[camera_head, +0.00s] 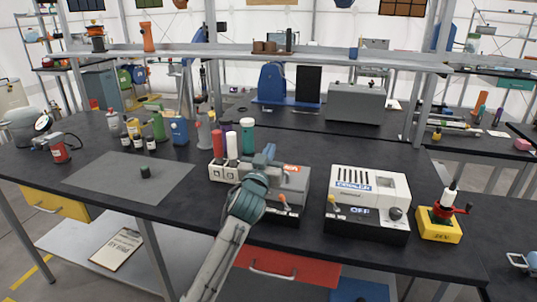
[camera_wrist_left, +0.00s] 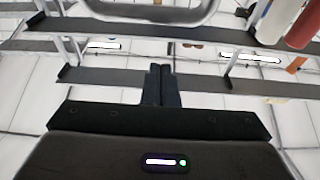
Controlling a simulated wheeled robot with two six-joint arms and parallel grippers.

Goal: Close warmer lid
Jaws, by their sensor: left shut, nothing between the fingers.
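The warmer (camera_head: 296,184) is a light grey and black box with a red label, on the dark bench at the middle. My right gripper does not show.
A white cooler (camera_head: 362,184) marked OFF stands right of the warmer. A yellow-based tool (camera_head: 440,229) is farther right. A grey mat (camera_head: 95,172) lies at the left. A shelf (camera_head: 240,52) runs above the back.

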